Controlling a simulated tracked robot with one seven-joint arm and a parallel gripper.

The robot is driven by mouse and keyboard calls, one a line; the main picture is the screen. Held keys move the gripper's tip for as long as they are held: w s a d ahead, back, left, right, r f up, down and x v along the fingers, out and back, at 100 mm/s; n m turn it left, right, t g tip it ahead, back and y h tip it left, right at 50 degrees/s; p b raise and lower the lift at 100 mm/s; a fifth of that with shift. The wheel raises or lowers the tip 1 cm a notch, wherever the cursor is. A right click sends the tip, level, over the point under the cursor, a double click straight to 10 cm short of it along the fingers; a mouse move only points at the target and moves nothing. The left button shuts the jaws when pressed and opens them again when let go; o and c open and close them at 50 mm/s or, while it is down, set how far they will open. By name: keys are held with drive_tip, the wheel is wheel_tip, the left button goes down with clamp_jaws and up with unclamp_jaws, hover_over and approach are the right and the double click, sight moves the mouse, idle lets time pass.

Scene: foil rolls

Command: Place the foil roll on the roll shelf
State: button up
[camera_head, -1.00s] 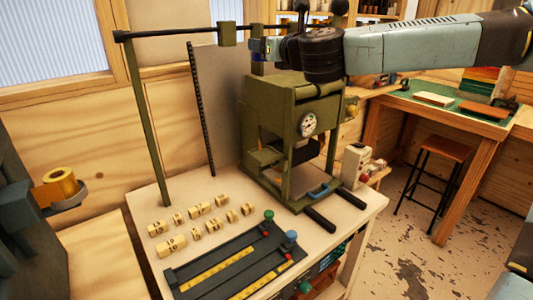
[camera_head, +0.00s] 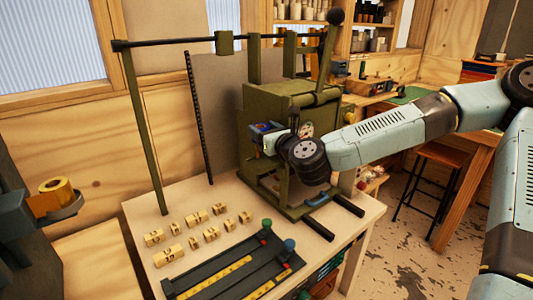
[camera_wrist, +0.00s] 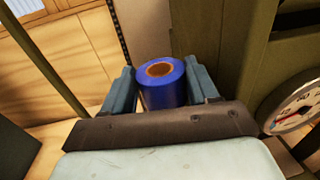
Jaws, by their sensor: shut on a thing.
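My gripper (camera_head: 264,137) is in front of the olive-green press (camera_head: 290,100), at about the height of its dial. In the wrist view its two blue-grey fingers are shut on a blue foil roll (camera_wrist: 165,95). The roll stands between them with its brown core facing up. In the head view the roll is small and partly hidden by the gripper. A back shelf (camera_head: 300,22) holds several pale rolls. I cannot tell which surface is the roll shelf, and my wrist hides part of the press front.
A bench (camera_head: 140,215) holds the press, several small lettered blocks and a dark rail fixture (camera_head: 235,265). An olive frame with a thin post (camera_head: 145,130) rises at left. A gold roll (camera_head: 55,190) sits on a machine at far left. A stool (camera_head: 440,160) stands at right.

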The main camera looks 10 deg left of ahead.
sight(265, 165)
drive_tip(key=shift+f, duration=3.65)
drive_tip(key=o, duration=0.8)
drive_tip(key=shift+o, duration=0.2)
